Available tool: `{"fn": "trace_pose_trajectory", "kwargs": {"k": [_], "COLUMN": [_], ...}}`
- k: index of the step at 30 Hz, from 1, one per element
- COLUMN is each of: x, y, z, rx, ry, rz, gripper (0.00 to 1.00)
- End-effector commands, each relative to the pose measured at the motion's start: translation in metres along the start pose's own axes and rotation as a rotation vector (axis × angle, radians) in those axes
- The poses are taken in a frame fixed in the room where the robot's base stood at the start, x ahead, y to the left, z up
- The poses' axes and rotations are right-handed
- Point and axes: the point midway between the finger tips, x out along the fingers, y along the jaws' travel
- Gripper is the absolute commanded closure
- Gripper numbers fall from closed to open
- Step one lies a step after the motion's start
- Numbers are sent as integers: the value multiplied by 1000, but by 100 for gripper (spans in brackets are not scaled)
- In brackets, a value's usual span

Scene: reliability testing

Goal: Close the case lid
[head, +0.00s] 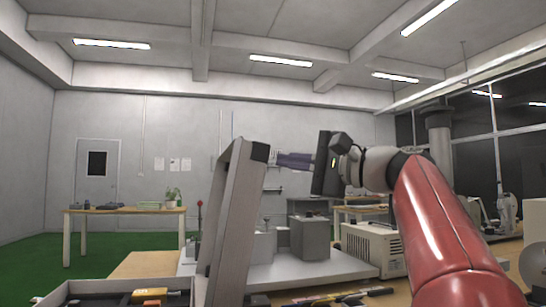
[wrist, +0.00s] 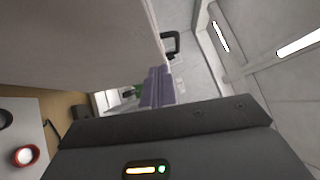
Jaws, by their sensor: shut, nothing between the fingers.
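The case lid (head: 230,222) stands raised and steeply tilted in the head view, grey with a dark corner at its top. The case base (head: 75,290) is at the bottom left, with tools lying in it. My gripper (head: 281,160) is just right of the lid's top, its purple-grey fingers together and empty, pointing left. In the wrist view the lid (wrist: 75,45) is a large pale panel at upper left with a dark handle (wrist: 172,43) by its edge. The fingertips (wrist: 157,72) are close to that edge; I cannot tell whether they touch it.
A grey platform with metal blocks (head: 310,238) stands behind the lid. A beige box-shaped device (head: 373,248) is to the right. Dark tools (head: 335,297) lie in front on the bench. Another table (head: 125,210) stands far left. The air above the lid is clear.

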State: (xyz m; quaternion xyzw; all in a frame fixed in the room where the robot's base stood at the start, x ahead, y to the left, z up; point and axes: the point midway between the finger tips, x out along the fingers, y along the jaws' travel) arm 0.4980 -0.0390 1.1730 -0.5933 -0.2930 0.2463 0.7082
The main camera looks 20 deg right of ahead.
Motion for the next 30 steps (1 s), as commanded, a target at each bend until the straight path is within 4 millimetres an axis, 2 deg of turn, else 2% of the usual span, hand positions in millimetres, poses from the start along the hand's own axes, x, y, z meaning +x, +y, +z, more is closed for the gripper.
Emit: {"fn": "trace_pose_trajectory", "kwargs": {"k": [3, 9, 23, 30], "x": [12, 23, 24, 34], "y": [0, 0, -1, -10], "z": [17, 26, 29, 53], "rx": [-2, -1, -5, -55], "ry": [-4, -1, 0, -3], "rz": [-1, 0, 4, 51], "gripper": [100, 100, 100, 100]}}
